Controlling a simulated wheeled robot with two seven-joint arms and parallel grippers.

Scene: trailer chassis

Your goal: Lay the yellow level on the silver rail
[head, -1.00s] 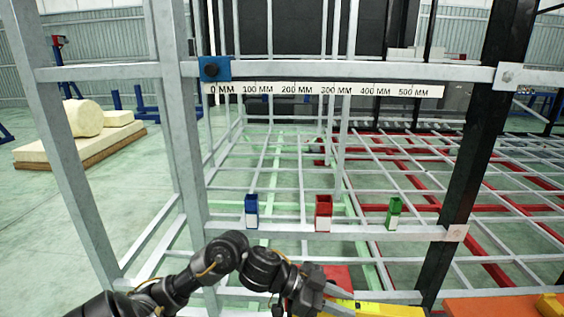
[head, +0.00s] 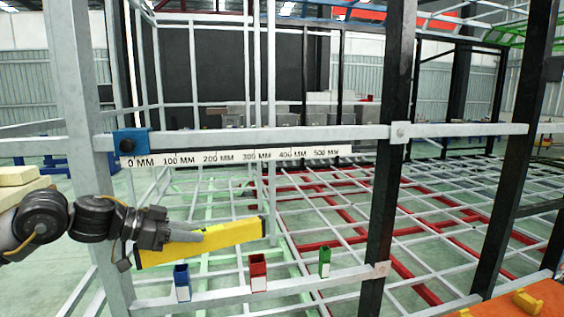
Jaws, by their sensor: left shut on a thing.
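My left gripper (head: 198,240) is shut on the yellow level (head: 236,241) near its left part. The level is held in the air, roughly lengthwise across the picture, its right end slightly higher. In the picture it lies between two silver rails: an upper rail (head: 450,131) with a millimetre scale (head: 240,157) on its front, and a lower rail (head: 330,282) carrying coloured blocks. No contact between the level and either rail is clear. My right gripper is out of view.
Blue (head: 182,282), red (head: 258,272) and green (head: 325,262) blocks stand along the lower rail. A blue clamp (head: 132,142) sits at the upper rail's left end. A dark post (head: 384,210) stands right of the level. An orange surface (head: 540,298) with a yellow piece (head: 527,301) is at lower right.

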